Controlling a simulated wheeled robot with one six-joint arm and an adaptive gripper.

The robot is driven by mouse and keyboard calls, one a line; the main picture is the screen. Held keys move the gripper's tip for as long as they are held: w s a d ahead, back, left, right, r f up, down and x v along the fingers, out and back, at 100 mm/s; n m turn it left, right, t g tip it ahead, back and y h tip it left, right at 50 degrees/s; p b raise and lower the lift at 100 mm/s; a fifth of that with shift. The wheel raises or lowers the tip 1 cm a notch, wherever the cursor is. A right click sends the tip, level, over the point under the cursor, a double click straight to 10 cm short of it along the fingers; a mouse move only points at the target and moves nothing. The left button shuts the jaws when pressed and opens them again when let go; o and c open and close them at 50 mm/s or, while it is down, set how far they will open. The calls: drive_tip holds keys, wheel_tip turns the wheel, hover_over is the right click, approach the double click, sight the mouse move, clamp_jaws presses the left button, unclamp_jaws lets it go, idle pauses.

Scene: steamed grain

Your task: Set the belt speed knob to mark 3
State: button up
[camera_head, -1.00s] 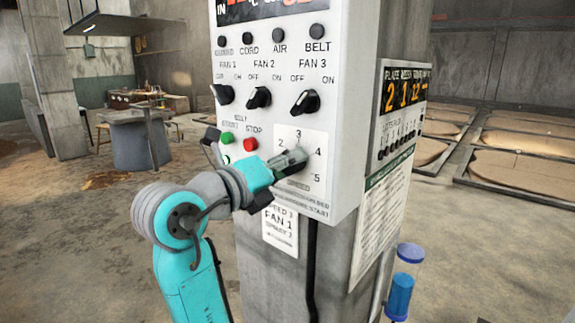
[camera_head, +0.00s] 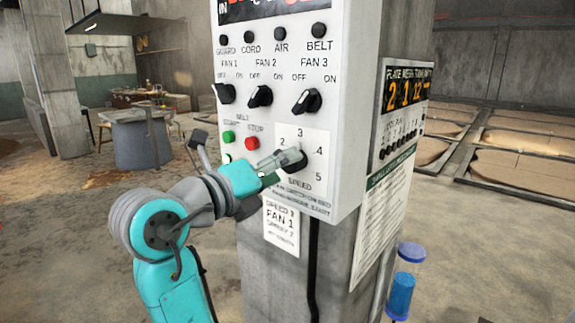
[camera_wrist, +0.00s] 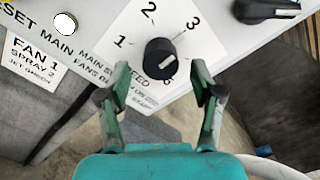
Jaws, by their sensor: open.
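The belt speed knob (camera_wrist: 158,50) is round and black on a white dial plate (camera_wrist: 133,33), with numbers 1, 2 and 3 visible around it in the wrist view. A pale line shows on the knob's lower right side in that view, away from mark 3; I cannot tell which mark it points to. My gripper (camera_wrist: 160,68) is open, its fingers on either side of the knob and apart from it. In the head view my gripper (camera_head: 291,160) is in front of the dial and partly hides the knob. Marks 2 to 5 show there.
The white control panel (camera_head: 345,90) has fan knobs (camera_head: 305,101) above, plus a green button (camera_head: 228,137) and a red button (camera_head: 252,143) left of the dial. An instruction sheet (camera_head: 281,222) hangs below. A blue cylinder (camera_head: 402,290) stands lower right.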

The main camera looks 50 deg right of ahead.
drive_tip(key=a, duration=0.9)
drive_tip(key=shift+s+a, duration=0.15)
drive_tip(key=shift+s, duration=0.05)
drive_tip(key=shift+w+f, duration=0.1)
